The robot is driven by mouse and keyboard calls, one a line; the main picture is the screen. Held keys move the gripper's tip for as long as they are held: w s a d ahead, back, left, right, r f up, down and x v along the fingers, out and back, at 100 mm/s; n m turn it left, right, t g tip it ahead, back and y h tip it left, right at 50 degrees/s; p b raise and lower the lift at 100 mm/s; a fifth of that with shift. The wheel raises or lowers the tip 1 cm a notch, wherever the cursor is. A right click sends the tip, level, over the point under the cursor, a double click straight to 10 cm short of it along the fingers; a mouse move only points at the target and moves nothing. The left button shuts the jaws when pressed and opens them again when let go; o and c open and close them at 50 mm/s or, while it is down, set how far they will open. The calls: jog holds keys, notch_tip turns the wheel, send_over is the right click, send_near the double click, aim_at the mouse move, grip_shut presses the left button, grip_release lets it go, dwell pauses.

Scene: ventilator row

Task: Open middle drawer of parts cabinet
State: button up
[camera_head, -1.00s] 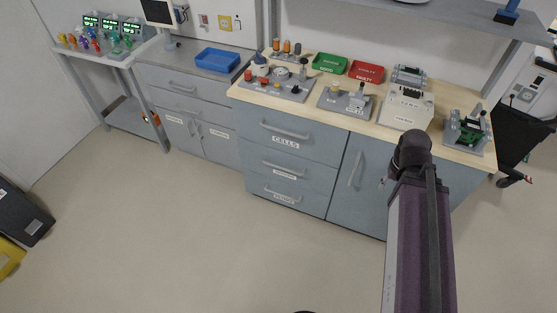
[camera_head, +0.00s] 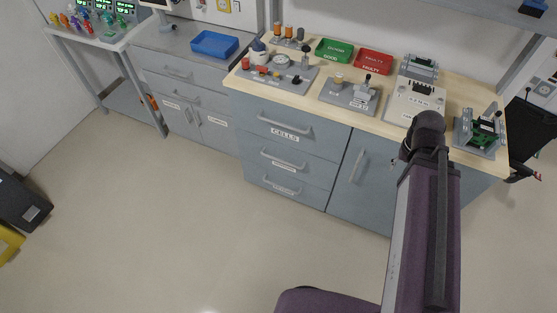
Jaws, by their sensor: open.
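The parts cabinet is blue-grey and stands under the wooden worktop, with a stack of three drawers on its left side. The top drawer (camera_head: 310,146) is labelled CELLS. The middle drawer (camera_head: 310,169) has a bar handle (camera_head: 283,160) with a small label under it, too small to read. The bottom drawer (camera_head: 258,178) has a similar handle. All three drawers look shut, their fronts flush. My arm rises at the right, in front of the cabinet's right part. My gripper cannot be made out; only arm links show. The middle drawer's front is unobstructed.
A cabinet door (camera_head: 365,180) with an upright handle is right of the drawers. The worktop holds fixtures, a green tray (camera_head: 334,50) and a red tray (camera_head: 373,62). A grey cabinet (camera_head: 185,100) stands left. The floor (camera_head: 200,220) before the drawers is clear.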

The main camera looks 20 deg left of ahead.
jog(key=shift+d, duration=0.1)
jog(key=w+a+f+n+t+h+b, duration=0.1)
jog(key=w+a+f+n+h+b, duration=0.2)
jog(key=f+b, duration=0.35)
jog(key=w+a+f+h+b, duration=0.1)
jog(key=w+a+f+b, duration=0.25)
jog(key=f+b, duration=0.3)
jog(key=n+t+h+b, duration=0.3)
jog(key=n+t+b, duration=0.85)
jog(key=b, duration=2.85)
send_near(279, 160)
jog(key=s+a+f+m+t, duration=0.1)
jog(key=s+a+t, duration=0.1)
jog(key=s, duration=0.1)
jog(key=shift+s+d+f+g, duration=0.1)
jog(key=shift+s+g, duration=0.1)
jog(key=shift+g, duration=0.05)
jog(key=shift+w+d, duration=0.1)
jog(key=shift+w, duration=0.05)
jog(key=b+x, duration=0.2)
jog(key=x, duration=1.1)
jog(key=shift+w+d+b, duration=0.15)
jog(key=shift+d+b, duration=0.1)
jog(key=shift+b, duration=0.15)
